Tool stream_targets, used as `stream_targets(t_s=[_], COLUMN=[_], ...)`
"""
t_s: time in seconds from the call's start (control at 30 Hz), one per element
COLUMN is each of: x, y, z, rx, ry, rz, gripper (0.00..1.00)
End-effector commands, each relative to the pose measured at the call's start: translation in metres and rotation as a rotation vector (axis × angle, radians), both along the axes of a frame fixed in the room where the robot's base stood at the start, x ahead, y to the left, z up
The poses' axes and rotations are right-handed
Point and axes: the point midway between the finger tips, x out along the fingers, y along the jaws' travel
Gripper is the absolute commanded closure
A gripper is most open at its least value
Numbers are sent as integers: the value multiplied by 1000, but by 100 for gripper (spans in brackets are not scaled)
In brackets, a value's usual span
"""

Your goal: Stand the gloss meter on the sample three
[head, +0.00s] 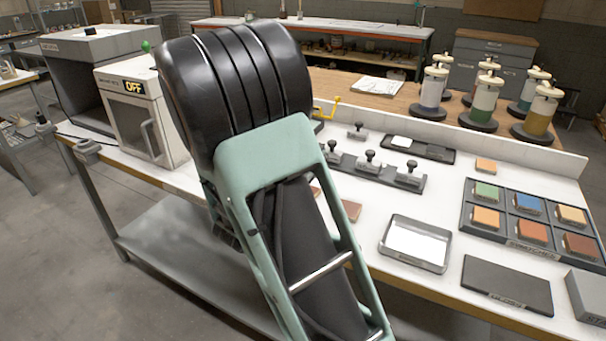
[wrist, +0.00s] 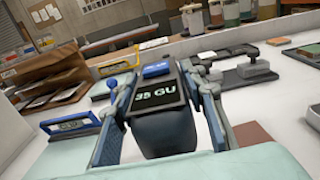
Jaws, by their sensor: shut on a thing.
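The gloss meter (wrist: 158,128) is a dark block with a blue top and a screen reading "35 GU", in the middle of the wrist view. My gripper (wrist: 160,88) is shut on it, one finger along each side. Its underside is hidden, so I cannot tell whether it touches anything. In the head view my arm hides both gripper and meter. Two reddish-brown tiles lie beside my arm; the clearer one (head: 352,210) is on the white bench. One brown tile (wrist: 251,134) shows right of my gripper in the wrist view. I cannot read which sample is number three.
A row of black-knobbed blocks (head: 368,160) stands behind the tiles. A shallow tray (head: 444,240) and a dark compartment tray (head: 470,205) of coloured tiles are to the right. In the wrist view, a blue-framed instrument (wrist: 72,125) and brown paper shelves (wrist: 20,68) are left.

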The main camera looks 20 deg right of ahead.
Motion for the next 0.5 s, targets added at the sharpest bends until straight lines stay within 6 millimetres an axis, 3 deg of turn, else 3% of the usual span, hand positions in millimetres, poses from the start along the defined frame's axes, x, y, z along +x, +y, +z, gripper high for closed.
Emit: stream_targets(t_s=[0.2, 0.5], x=[22, 33], y=[-9, -13], z=[-28, -42], rx=[-2, -2], ry=[-2, -3], rz=[-1, 0], gripper=[100, 100])
